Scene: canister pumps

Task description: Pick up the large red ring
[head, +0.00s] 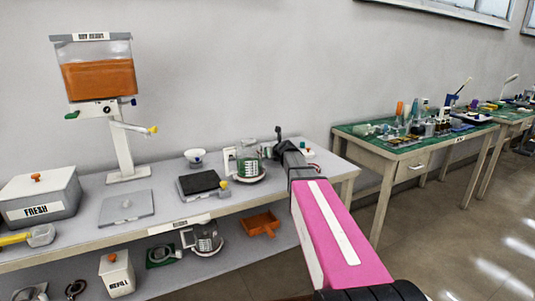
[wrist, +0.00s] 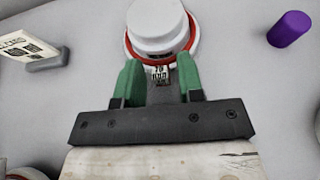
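In the wrist view a red ring (wrist: 128,47) shows as a band around the lower part of a white stepped round piece (wrist: 158,22). Most of the ring is hidden by that piece. My gripper (wrist: 157,62) has its two green fingers apart, just on the near side of the ring. Nothing shows held between them; a small printed label (wrist: 160,74) shows in the gap. In the head view my gripper (head: 283,147) is at the right end of the upper shelf, and a small white and red thing (head: 308,153) shows just beyond it.
In the wrist view a purple cylinder (wrist: 290,29) stands right and a printed card (wrist: 28,46) stands left. In the head view a glass jar (head: 248,166) and a black-topped scale (head: 199,183) stand left of my gripper. A green-topped table (head: 385,145) is at right.

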